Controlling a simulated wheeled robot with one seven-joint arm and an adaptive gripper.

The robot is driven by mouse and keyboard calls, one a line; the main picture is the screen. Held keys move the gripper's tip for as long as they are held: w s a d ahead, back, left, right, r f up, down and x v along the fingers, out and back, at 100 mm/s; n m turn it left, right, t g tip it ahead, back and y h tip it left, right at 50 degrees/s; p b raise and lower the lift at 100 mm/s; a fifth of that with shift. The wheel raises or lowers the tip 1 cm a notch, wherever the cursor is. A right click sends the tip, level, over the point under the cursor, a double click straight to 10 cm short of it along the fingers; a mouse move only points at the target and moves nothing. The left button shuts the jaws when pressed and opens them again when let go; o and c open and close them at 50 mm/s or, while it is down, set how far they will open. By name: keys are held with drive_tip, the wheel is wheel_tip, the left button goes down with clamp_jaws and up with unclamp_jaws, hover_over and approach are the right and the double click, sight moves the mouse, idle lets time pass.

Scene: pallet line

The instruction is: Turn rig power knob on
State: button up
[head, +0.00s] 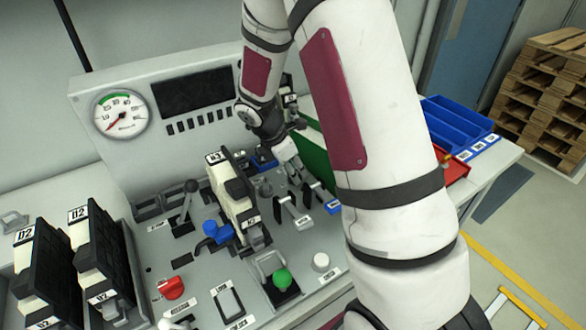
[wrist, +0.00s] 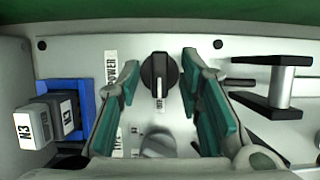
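The power knob (wrist: 159,75) is a round black knob with a pale pointer stripe on a grey panel. Its stripe points down in the wrist view, and a POWER label (wrist: 111,68) is to its left. My gripper (wrist: 160,62) is open, with teal-padded fingers on the left and right of the knob and visible gaps on both sides. In the head view my gripper (head: 290,172) is over the back right of the rig panel (head: 190,262), and I cannot make out the power knob there.
A grey knob (wrist: 158,146) is just below. A blue holder (wrist: 86,95) with an N3 module is left, and a bar handle (wrist: 281,82) right. The head view shows a gauge (head: 122,112), levers, a red knob (head: 171,288), a green button (head: 282,279) and blue bins (head: 455,122).

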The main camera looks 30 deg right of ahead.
clamp_jaws()
drive_tip(key=shift+m, duration=0.3)
drive_tip(key=m, duration=0.2)
drive_tip(key=m+g, duration=0.1)
drive_tip(key=shift+w+m+g+y, duration=0.2)
drive_tip(key=shift+m+g+y, duration=0.1)
drive_tip(key=shift+m, duration=0.1)
drive_tip(key=m, duration=0.2)
drive_tip(key=m+g+b, duration=0.1)
drive_tip(key=m, duration=0.1)
drive_tip(key=shift+d+g+y, duration=0.1)
drive_tip(key=shift+g+y, duration=0.2)
drive_tip(key=m, duration=0.2)
drive_tip(key=m+g+y+b, duration=0.1)
drive_tip(key=m, duration=0.2)
drive_tip(key=shift+w+d+y, duration=0.1)
drive_tip(key=shift+y, duration=0.2)
drive_tip(key=shift+d+m+y+b, duration=0.1)
drive_tip(key=shift+m+y+b, duration=0.65)
drive_tip(key=shift+m, duration=1.55)
